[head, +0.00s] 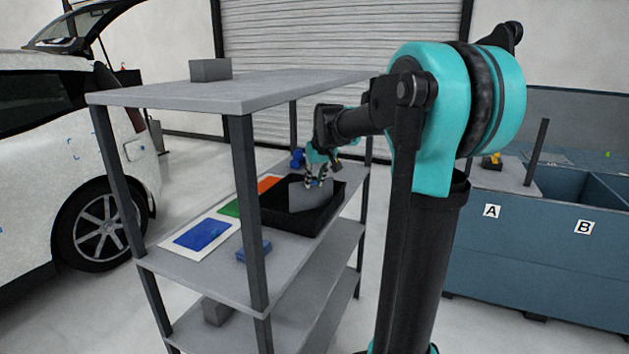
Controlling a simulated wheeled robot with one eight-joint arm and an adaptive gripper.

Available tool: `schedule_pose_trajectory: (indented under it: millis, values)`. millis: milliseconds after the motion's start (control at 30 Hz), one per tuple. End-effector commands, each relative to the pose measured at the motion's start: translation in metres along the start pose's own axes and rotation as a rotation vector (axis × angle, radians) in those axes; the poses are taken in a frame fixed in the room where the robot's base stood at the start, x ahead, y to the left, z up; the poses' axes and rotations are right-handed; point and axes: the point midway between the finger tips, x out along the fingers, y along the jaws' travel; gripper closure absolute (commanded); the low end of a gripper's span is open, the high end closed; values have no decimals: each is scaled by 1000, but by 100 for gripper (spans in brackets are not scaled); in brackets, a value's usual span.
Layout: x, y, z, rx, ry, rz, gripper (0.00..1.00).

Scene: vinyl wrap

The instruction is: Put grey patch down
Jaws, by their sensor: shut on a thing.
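My gripper (318,182) is at the middle shelf of a grey rack, over a black tray (276,224). It is shut on a thin grey patch (300,198). The patch hangs at the near left side of the fingers, over or inside the tray. I cannot tell whether its lower edge touches the tray. The fingertips are small and partly overlap the patch.
Blue (202,234), green (230,208) and orange (268,184) patches lie left of the tray. A blue block (253,251) sits near the shelf's front. Rack posts (248,210) and the top shelf (200,95) enclose the space. A white car (60,160) stands left.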

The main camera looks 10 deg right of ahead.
Motion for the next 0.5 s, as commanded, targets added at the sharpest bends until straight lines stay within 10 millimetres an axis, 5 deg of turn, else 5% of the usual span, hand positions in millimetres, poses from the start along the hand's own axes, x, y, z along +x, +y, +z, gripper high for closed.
schedule_pose_trajectory:
  millis: [500]
  values:
    - [8,0,4,0,1,0,100]
